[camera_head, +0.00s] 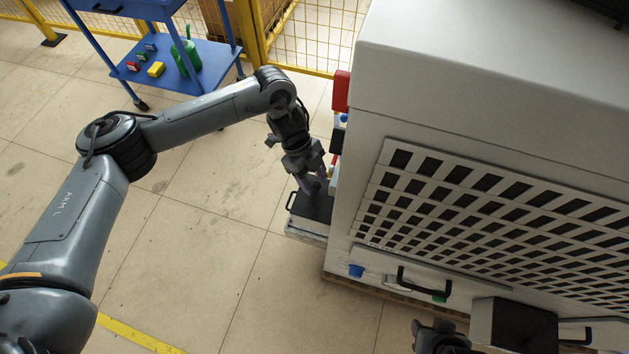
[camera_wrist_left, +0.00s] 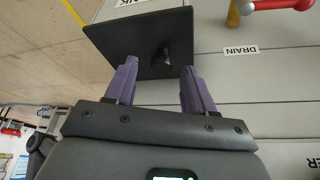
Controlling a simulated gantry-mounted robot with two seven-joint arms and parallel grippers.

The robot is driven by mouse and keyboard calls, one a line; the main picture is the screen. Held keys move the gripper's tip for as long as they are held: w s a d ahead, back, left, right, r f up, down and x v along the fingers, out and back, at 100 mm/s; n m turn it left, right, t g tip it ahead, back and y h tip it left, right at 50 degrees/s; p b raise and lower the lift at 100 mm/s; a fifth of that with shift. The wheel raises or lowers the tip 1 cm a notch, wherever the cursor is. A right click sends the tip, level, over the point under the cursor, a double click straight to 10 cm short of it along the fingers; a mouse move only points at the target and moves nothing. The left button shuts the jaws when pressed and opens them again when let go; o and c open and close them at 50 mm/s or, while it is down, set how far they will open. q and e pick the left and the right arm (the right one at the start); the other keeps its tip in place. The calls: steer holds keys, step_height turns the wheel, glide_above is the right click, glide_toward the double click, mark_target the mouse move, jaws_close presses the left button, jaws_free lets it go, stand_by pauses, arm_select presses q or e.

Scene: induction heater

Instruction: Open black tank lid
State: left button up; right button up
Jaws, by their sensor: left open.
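The black tank lid (camera_head: 314,208) tops a pale tank low beside the large grey cabinet; it looks flat and shut in the head view. A dark handle sticks out at its left edge. My left gripper (camera_head: 318,184) points down above the lid's far side. In the left wrist view the lid is a dark square plate (camera_wrist_left: 115,42) with a small dark shape on it, just beyond my open purple fingers (camera_wrist_left: 159,68). Nothing is between the fingers; contact cannot be told. My right gripper (camera_head: 440,336) shows only partly at the bottom edge, its jaws unclear.
The grey cabinet (camera_head: 480,130) with a slotted grille fills the right side. A dark box (camera_head: 510,325) with a handle is at its front bottom. A blue cart (camera_head: 195,62) and yellow fence (camera_head: 310,40) stand behind. A red-handled DRAIN valve (camera_wrist_left: 285,5) is near the lid. Left floor is clear.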

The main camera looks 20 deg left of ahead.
arm_select(q)
steer(key=shift+d+f, duration=0.2)
steer(key=shift+f, duration=0.25)
jaws_close()
